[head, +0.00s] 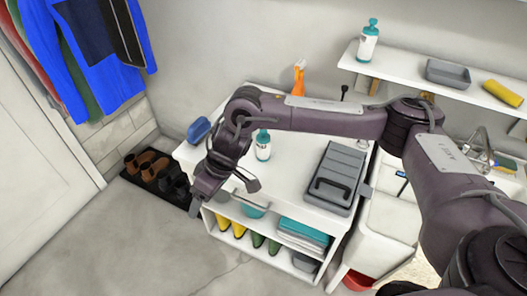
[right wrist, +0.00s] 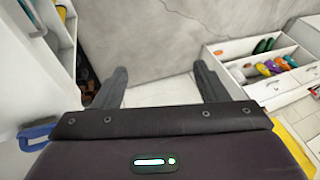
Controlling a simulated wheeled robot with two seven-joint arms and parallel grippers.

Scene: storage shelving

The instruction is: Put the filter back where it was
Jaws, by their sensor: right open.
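I cannot tell for sure which thing, if any, is the filter. My right gripper (head: 194,208) hangs at the left front corner of the white shelf unit, out over the floor. In the right wrist view, my right gripper (right wrist: 160,87) has its two fingers wide apart, with only floor and wall showing between them. It holds nothing. A grey case with a dark handle (head: 345,163) lies on top of the unit, to the right of the gripper and apart from it. My left gripper is not in view.
The white unit's top (head: 296,190) also holds a soap bottle (head: 263,147) and a blue item (head: 199,130). A wall shelf (head: 400,70) is at the upper right. The front floor is clear.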

